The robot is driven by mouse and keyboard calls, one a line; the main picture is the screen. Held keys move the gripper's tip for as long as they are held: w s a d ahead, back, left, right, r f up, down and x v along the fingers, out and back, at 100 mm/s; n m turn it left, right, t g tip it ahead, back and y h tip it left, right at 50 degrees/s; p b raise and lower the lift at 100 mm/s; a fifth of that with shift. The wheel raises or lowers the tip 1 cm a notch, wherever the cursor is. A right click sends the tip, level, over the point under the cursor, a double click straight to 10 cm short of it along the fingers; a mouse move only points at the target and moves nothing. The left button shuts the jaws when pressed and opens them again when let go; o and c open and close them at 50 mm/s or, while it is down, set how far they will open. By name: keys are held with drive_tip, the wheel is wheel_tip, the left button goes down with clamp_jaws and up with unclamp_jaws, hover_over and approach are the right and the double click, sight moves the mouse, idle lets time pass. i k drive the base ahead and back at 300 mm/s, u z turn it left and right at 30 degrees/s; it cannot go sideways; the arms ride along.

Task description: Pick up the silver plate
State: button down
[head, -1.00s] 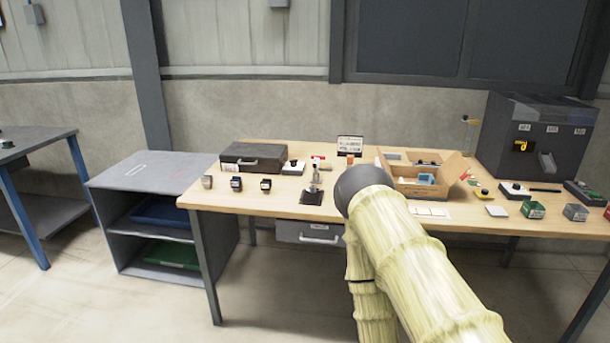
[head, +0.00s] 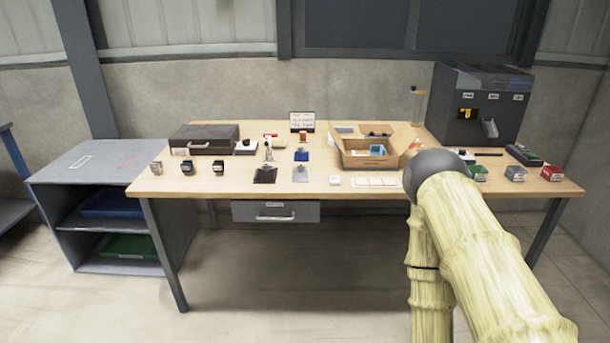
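A small flat silver-grey plate (head: 300,174) lies on the wooden table (head: 230,186) in the head view. It is just right of a dark square stand (head: 265,174) and in front of a small blue piece (head: 301,155). Nothing covers it. My arm rises at the right of the picture, its dark round joint in front of the table's right part. My gripper is not in view.
An open cardboard box (head: 350,159) stands behind and right of the plate. A dark case (head: 203,138) is at the back left, a dark machine (head: 482,108) at the back right. Several small boxes line the right end. Table front near the plate is clear.

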sight(300, 174)
drive_tip(key=u, duration=0.55)
drive_tip(key=k, duration=0.6)
drive_tip(key=u, duration=0.95)
drive_tip(key=i, duration=2.5)
drive_tip(key=z, duration=1.55)
drive_tip(key=i, duration=0.65)
drive_tip(key=z, duration=0.65)
